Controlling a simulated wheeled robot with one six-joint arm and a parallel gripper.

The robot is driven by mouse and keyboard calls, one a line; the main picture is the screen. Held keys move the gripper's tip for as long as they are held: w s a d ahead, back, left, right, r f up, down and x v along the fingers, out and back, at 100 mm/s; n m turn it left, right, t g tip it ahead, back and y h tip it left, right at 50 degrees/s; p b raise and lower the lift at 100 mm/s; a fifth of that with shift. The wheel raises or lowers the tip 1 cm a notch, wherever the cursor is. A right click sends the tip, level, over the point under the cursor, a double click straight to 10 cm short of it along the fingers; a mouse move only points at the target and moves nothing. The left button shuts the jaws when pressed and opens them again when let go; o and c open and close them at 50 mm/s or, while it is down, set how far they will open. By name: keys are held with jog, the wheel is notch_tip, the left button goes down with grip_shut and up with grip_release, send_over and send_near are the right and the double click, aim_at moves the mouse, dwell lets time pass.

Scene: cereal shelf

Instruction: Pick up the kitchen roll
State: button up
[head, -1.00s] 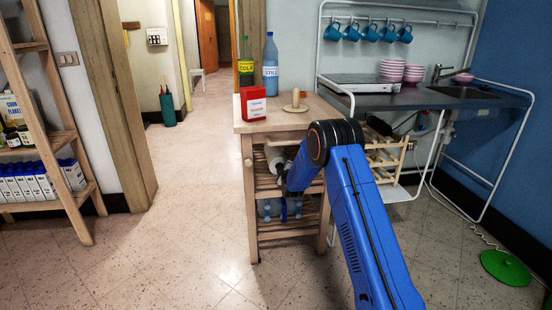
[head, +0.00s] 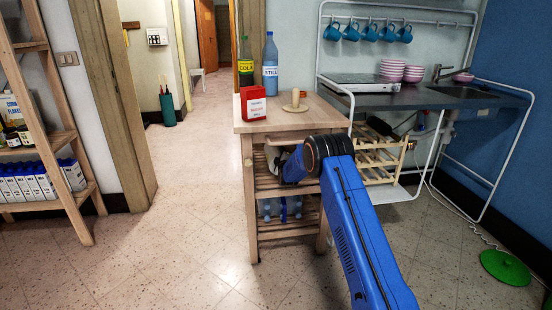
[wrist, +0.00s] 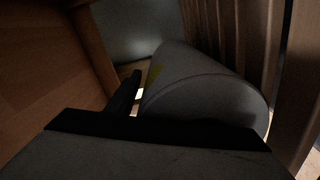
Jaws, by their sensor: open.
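The kitchen roll appears as a pale cylinder (wrist: 205,92) lying on its side in the wrist view, with a small yellow patch on it. In the head view a bit of white (head: 272,158) shows on the upper slatted shelf under the trolley top, mostly hidden behind my arm. My gripper (wrist: 130,88) is open. One dark finger shows just left of the roll; the other finger is hidden, and I cannot tell whether either touches the roll. In the head view my gripper is inside the trolley's shelf space, largely hidden by my wrist.
The wooden trolley (head: 248,215) has posts and slats close around my gripper. On its top stand a red box (head: 253,103), two bottles and a wooden holder (head: 295,101). Water bottles (head: 275,208) lie on the lower shelf. A wooden rack (head: 378,160) stands at right.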

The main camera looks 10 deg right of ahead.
grip_shut()
jog(key=shift+r, duration=0.15)
